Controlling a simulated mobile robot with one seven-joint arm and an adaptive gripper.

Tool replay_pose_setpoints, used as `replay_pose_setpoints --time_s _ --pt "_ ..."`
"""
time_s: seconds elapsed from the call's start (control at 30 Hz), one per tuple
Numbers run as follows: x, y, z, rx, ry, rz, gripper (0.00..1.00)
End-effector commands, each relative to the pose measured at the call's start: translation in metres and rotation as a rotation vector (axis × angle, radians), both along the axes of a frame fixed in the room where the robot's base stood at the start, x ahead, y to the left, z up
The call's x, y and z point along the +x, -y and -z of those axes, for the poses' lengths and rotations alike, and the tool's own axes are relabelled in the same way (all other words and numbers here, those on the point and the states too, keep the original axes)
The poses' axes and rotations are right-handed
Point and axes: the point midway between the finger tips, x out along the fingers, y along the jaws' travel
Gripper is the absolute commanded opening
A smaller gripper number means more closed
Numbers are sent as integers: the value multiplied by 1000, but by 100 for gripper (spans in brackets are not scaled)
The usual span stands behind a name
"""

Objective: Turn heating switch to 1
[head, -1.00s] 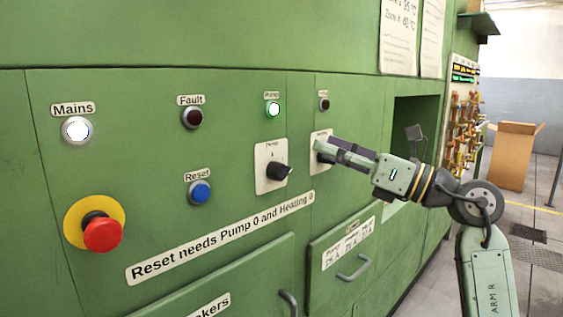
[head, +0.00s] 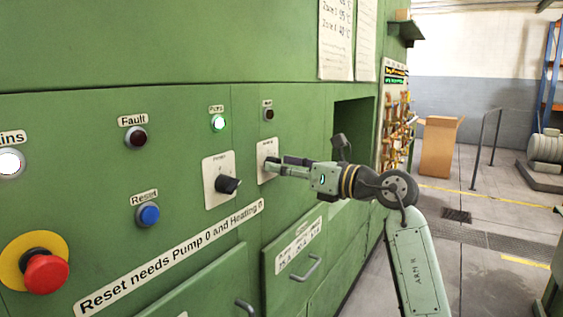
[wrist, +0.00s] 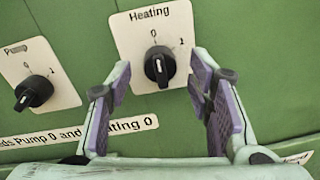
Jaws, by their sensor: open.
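The heating switch (wrist: 160,66) is a black knob on a white plate (wrist: 136,30) marked Heating, with 0 above the knob and 1 to its upper right. The knob stands about upright, its white line toward 0. My gripper (wrist: 161,76) is open, one purple-padded finger on each side of the knob in the wrist view. It holds nothing, and whether a finger touches the knob cannot be told. In the head view my gripper (head: 274,166) is in front of the heating plate (head: 267,150) and hides the knob.
The pump switch (head: 227,184) sits left of the heating plate; its knob also shows in the wrist view (wrist: 33,93). A blue reset button (head: 149,214) and a red emergency button (head: 46,273) are further left. A drawer handle (head: 306,269) protrudes below.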

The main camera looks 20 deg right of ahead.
Motion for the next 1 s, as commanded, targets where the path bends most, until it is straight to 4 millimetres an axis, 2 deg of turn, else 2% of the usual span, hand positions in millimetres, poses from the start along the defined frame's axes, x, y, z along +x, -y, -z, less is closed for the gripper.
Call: replay_pose_setpoints --time_s 0.13,0.4,1.0 --pt "7 -4 0 0 1 1 47" --pt "8 -5 0 0 1 1 47" --pt "8 -5 0 0 1 1 7"
